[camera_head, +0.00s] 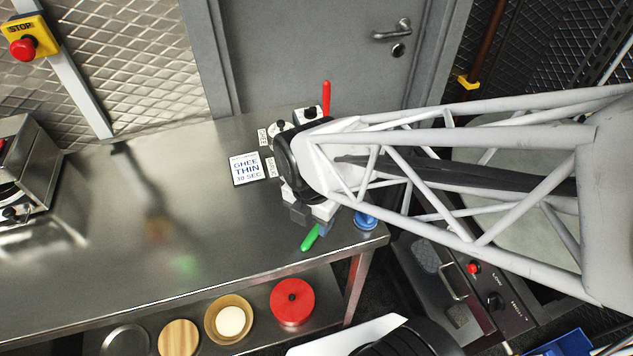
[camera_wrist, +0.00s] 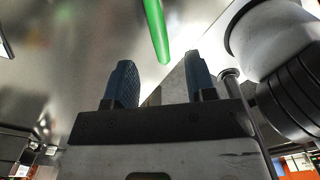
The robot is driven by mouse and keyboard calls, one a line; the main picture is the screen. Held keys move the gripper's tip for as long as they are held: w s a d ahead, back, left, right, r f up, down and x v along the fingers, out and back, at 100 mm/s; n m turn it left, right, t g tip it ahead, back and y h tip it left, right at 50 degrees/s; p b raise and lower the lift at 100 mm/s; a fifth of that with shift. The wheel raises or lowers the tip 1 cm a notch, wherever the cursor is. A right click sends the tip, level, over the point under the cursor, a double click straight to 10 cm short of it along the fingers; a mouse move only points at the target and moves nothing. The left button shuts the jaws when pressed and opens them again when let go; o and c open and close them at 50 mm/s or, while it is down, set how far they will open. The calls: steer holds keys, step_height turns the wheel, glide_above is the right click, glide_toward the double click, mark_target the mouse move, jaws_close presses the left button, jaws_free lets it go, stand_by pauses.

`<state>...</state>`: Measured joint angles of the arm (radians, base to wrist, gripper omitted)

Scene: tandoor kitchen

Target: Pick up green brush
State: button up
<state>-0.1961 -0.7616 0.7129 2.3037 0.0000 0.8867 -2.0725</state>
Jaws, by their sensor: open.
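The green brush shows as a green handle (camera_head: 310,237) near the right front edge of the steel table in the head view; its other end is hidden under my arm. In the wrist view the green handle (camera_wrist: 155,28) comes down from the top, its end between and just beyond my fingertips. My gripper (camera_wrist: 160,72) is open, with two dark blue fingers apart and nothing held between them. In the head view my arm's end covers most of the gripper. I cannot tell whether a finger touches the handle.
A red handle (camera_head: 326,98) stands out on the far side of my wrist. A white "GHEE THIN 30 SEC" card (camera_head: 247,169) lies left of it. A blue round object (camera_head: 366,219) is at the table's right edge. The steel table (camera_head: 100,225) has clear room at left.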

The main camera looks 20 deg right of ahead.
mark_target(314, 233)
steer(key=shift+f, duration=2.4)
steer(key=shift+c, duration=0.2)
jaws_close()
